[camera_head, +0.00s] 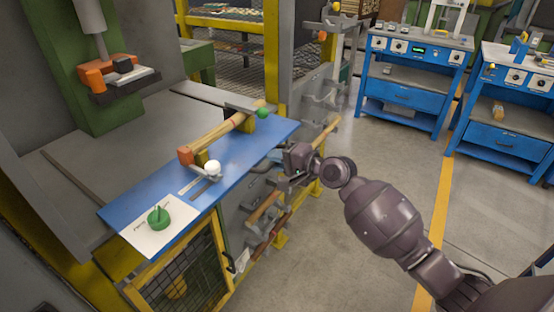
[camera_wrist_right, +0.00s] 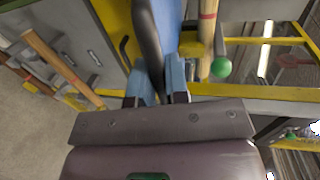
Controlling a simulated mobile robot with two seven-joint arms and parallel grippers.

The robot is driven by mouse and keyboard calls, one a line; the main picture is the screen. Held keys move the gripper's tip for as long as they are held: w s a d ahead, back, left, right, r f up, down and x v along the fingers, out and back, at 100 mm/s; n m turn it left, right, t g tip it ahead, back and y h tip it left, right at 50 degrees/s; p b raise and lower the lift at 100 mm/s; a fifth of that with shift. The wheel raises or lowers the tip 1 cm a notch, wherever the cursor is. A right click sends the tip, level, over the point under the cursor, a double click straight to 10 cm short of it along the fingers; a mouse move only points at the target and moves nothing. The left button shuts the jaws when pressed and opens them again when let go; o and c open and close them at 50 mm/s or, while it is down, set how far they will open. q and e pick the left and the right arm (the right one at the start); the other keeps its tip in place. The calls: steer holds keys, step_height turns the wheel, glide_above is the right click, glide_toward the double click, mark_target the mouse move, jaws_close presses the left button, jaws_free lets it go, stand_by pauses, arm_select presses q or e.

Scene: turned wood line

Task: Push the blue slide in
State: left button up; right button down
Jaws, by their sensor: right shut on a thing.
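The blue slide (camera_head: 240,155) is a long flat blue board lying along the front of the grey machine bed. My right gripper (camera_head: 276,156) is at the board's front edge, right of the middle. A wooden rod (camera_head: 221,132) lies over the board, between an orange block and a grey bracket. My left gripper is not in view.
A green ball (camera_head: 263,113) is at the rod's far end; a white knob (camera_head: 213,167) and a green knob (camera_head: 158,218) are nearer. Wooden-handled tools (camera_head: 265,208) hang on the machine's front. Blue workbenches (camera_head: 415,75) stand behind open floor.

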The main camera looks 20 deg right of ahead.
steer(key=r+b+x, duration=0.1)
steer(key=x, duration=0.5)
steer(key=r+b+x, duration=0.1)
steer(key=x, duration=0.6)
steer(key=r+b+x, duration=0.1)
steer(key=r+x, duration=0.1)
steer(key=x, duration=0.5)
steer(key=shift+w+a, duration=0.25)
steer(key=shift+w, duration=0.1)
steer(key=shift+w+a+r, duration=0.1)
steer(key=shift+w+a, duration=0.1)
steer(key=shift+w, duration=0.05)
steer(key=shift+r, duration=0.1)
steer(key=c, duration=1.1)
jaws_free()
steer(key=shift+c, duration=0.2)
